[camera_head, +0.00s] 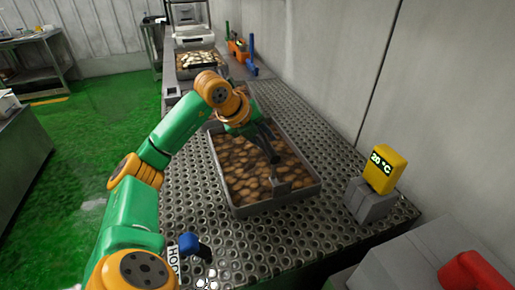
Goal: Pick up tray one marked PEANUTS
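A grey rectangular tray (300,196) full of brown nut-like pieces (240,168) sits on the perforated metal table. A small grey piece (281,187) stands at its near end; I can read no PEANUTS marking. My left arm, green and orange, reaches in from the lower left. My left gripper (273,155), dark grey, is over the middle and right of the tray, pointing down toward the near end. Its fingers are too small and overlapped to tell whether they are open or touching anything. My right gripper is not in view.
The perforated table (330,215) is clear right of the tray. A yellow 20 °C display (384,170) stands on a grey block at right. A blue-headed item (190,243) is near a HOOK label. Another filled tray (198,72) lies behind. A wall bounds the right.

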